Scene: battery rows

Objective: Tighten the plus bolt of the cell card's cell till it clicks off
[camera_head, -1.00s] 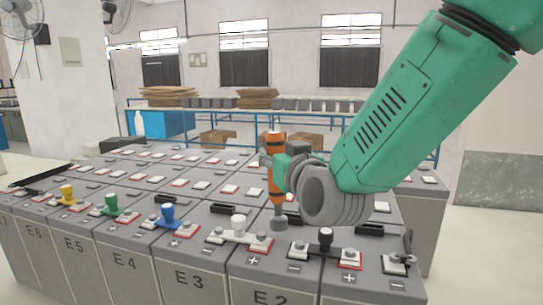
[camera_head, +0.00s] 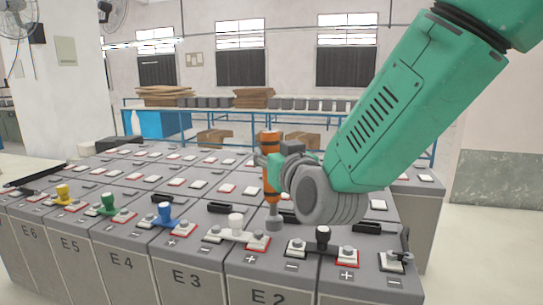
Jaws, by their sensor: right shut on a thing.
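My right gripper (camera_head: 272,172) is shut on an orange and black driver tool (camera_head: 269,145), held upright. The tool's grey lower end (camera_head: 274,219) is over the top of the battery row, behind the red-edged plus terminal (camera_head: 258,243) of cell E2; I cannot tell whether it touches anything. A link with a white knob (camera_head: 235,226) joins terminals between E3 and E2. No cell card shows in this view. My left gripper is out of view.
Links with blue (camera_head: 165,213), green (camera_head: 108,205) and yellow (camera_head: 63,194) knobs stand along the front row to the left. More cells with red and grey terminals fill the rows behind. A blue bench (camera_head: 165,123) stands at the back.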

